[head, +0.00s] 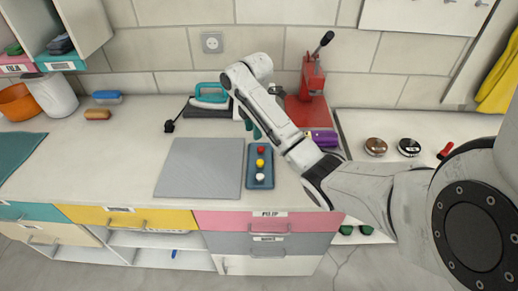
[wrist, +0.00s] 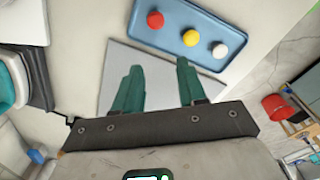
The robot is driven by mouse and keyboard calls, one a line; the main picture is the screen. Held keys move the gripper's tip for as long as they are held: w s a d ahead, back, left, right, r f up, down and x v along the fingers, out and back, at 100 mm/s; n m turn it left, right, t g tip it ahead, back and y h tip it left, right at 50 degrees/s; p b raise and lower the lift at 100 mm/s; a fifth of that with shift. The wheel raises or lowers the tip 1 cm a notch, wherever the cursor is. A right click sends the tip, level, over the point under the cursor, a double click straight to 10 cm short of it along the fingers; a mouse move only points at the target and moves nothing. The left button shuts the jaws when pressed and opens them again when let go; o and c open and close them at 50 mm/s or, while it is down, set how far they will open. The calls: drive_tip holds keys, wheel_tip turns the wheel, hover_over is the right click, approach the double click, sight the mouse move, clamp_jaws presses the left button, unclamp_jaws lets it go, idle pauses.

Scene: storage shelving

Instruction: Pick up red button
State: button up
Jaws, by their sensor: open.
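The red button (head: 261,149) lies at the far end of a small blue tray (head: 250,176). A yellow button (head: 260,162) and a white button (head: 259,177) lie in a row with it. In the wrist view the red button (wrist: 155,19) is near the top edge, with the yellow button (wrist: 190,38) and white button (wrist: 219,51) to its lower right. My gripper (wrist: 158,66) has its two green fingers apart, with nothing between them. In this view the red button appears beyond the fingertips. In the head view the fingers are partly hidden by my arm.
A grey board (head: 198,168) lies left of the tray. Behind are a teal iron (head: 210,95) and a red press (head: 312,78). A purple item (head: 325,138) and two round tins (head: 376,146) are to the right. The left part of the counter has free room.

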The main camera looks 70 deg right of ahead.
sight(261, 148)
drive_tip(key=d+f+b, duration=0.1)
drive_tip(key=f+b, duration=0.1)
drive_tip(key=s+d+f+b, duration=0.1)
drive_tip(key=f+b, duration=0.1)
drive_tip(key=d+f+b, duration=0.1)
drive_tip(key=f+b, duration=0.1)
drive_tip(key=b, duration=0.1)
drive_tip(key=shift+s+f, duration=0.25)
drive_tip(key=shift+s, duration=0.05)
drive_tip(key=shift+w+a+f+p, duration=0.1)
drive_tip(key=shift+f+p, duration=0.25)
drive_tip(key=shift+f, duration=1.3)
clamp_jaws()
